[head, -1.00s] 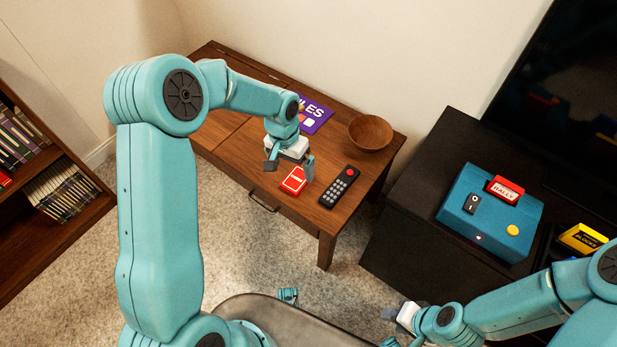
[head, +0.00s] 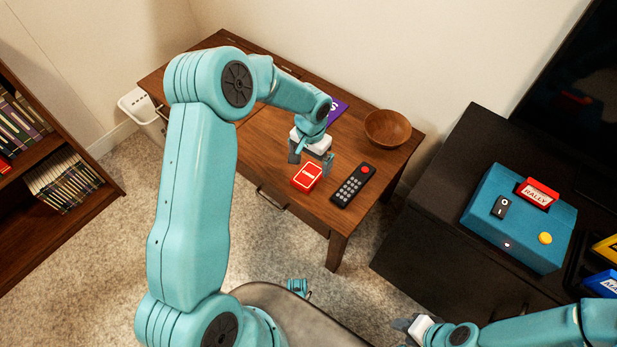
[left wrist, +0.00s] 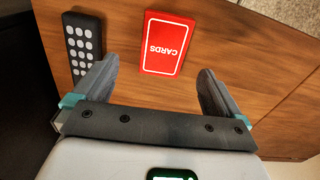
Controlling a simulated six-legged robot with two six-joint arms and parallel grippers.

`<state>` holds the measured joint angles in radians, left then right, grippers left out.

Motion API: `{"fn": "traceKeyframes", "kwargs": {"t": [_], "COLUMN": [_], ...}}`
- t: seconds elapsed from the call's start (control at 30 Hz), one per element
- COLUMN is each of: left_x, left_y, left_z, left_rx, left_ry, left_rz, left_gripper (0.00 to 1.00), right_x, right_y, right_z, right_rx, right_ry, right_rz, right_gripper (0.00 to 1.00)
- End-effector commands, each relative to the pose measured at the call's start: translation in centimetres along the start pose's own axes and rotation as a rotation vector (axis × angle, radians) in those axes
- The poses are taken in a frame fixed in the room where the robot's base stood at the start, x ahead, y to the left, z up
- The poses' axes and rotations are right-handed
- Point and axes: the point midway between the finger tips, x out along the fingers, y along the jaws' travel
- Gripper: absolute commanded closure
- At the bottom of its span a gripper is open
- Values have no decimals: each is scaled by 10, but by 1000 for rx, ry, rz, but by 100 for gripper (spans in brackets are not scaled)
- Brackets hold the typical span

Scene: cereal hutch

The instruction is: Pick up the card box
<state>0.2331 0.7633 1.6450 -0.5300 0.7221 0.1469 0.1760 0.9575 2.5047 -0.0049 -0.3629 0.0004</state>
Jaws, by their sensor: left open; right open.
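The red card box (head: 306,177) lies flat on the wooden table near its front edge. In the left wrist view the card box (left wrist: 167,43) shows its white "CARDS" label and lies ahead of the open fingers, roughly midway between their lines. My left gripper (head: 311,163) is open and empty, above the table just behind the card box in the head view. Its two fingers also show in the left wrist view (left wrist: 155,88). My right gripper (head: 411,328) is at the bottom of the head view, open, far from the card box.
A black remote (head: 353,185) lies right of the card box. A wooden bowl (head: 387,128) and a partly hidden purple item (head: 338,108) are further back on the table (head: 263,160). A black cabinet (head: 440,210) with a blue console (head: 520,220) stands to the right.

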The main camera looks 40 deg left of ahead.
Motion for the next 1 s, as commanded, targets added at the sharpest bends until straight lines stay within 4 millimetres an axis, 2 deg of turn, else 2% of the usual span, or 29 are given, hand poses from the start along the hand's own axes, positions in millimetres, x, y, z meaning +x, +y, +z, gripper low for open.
{"fn": "traceKeyframes", "kwargs": {"t": [0.03,0.27,0.5,0.77,0.97,1.0], "left_x": [7,21,59,63,63,63], "left_y": [0,-2,-6,-6,-6,-6], "left_z": [0,-2,-3,-3,-3,-3], "left_rx": [0,2,4,3,3,3], "left_ry": [0,-1,-1,2,1,1], "left_rz": [0,1,1,0,0,0], "left_gripper": [1,1,1,1,63,64], "right_x": [2,6,18,18,18,18], "right_y": [1,2,6,6,6,6], "right_z": [0,0,0,0,0,0], "right_rx": [0,0,0,0,0,0], "right_ry": [0,0,0,0,0,0], "right_rz": [0,0,0,0,0,0], "right_gripper": [57,57,57,57,57,57]}}
